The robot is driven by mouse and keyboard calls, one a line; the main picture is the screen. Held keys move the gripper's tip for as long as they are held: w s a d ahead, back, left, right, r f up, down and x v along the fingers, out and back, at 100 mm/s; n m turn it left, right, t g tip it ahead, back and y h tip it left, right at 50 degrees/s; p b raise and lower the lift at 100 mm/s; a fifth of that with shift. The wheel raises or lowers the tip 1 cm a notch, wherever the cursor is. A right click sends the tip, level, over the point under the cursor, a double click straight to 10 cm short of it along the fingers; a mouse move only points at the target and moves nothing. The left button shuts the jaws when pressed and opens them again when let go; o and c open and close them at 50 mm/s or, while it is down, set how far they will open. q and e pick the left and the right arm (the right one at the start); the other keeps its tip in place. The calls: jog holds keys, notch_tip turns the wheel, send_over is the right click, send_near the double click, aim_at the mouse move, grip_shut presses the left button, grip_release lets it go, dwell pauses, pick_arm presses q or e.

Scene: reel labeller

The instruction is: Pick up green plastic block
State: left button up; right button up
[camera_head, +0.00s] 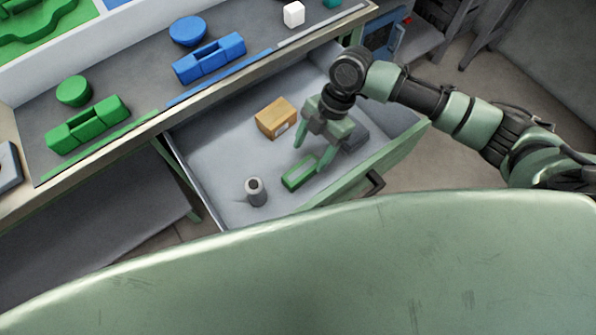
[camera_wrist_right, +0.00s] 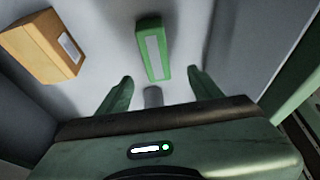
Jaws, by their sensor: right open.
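The green plastic block (camera_head: 299,173) lies in the open drawer, a small oblong with a pale grey strip on top. In the right wrist view the block (camera_wrist_right: 153,50) lies just beyond the fingertips, in line with the gap between them. My right gripper (camera_head: 310,156) is open and empty over the drawer, its fingers above and around the block's place in the head view. The right wrist view shows both fingers (camera_wrist_right: 161,80) spread apart, not touching the block. My left gripper is not in view.
The drawer (camera_head: 218,168) also holds a cardboard box (camera_head: 276,118), a grey cylinder (camera_head: 256,191) and a dark grey object (camera_head: 355,139). The box also shows in the wrist view (camera_wrist_right: 38,48). Green and blue pieces stand on the worktop (camera_head: 136,82) behind.

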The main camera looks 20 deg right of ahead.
aim_at(303, 169)
jog(key=shift+w+f+b, duration=0.2)
jog(key=shift+w+f, duration=0.05)
jog(key=shift+f, duration=0.3)
jog(key=shift+w+f+b, duration=0.2)
jog(key=shift+w+f, duration=0.05)
jog(key=shift+f, duration=0.25)
jog(key=x, duration=0.7)
jog(key=shift+s+f+p, duration=0.15)
jog(key=shift+p, duration=0.15)
jog(key=shift+f, duration=0.25)
grip_shut()
jog(key=shift+r, duration=0.1)
